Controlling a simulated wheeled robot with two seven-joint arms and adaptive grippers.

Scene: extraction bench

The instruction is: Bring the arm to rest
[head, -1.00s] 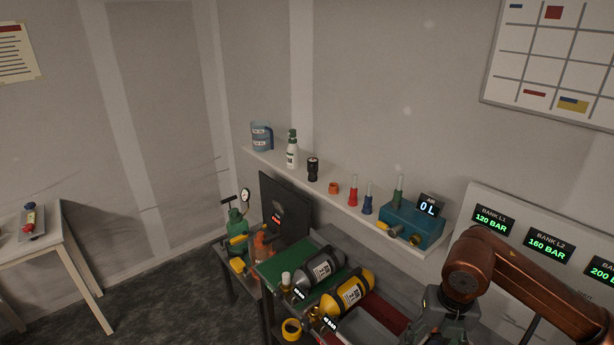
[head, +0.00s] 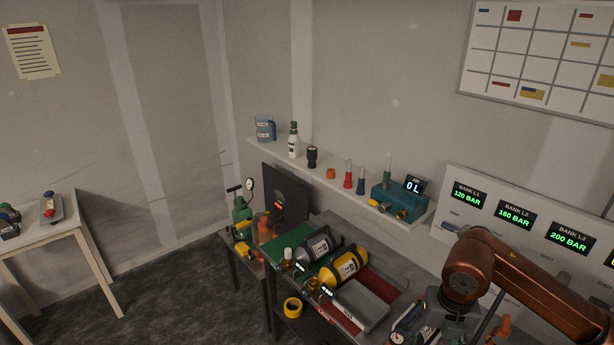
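My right arm, copper-coloured, comes in from the lower right. Its dark grey wrist and gripper part (head: 455,315) points down at the bottom edge, over or in front of the bench's right side. The fingertips cannot be made out, so I cannot tell whether it is open or holding anything. My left arm and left gripper are not in view.
The bench holds a grey cylinder (head: 315,247), a yellow cylinder (head: 344,267) and a grey tray (head: 361,305). A round gauge (head: 397,338) shows beside my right arm. Behind are a wall shelf (head: 342,183) and a bank panel (head: 487,240). Floor at left is open.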

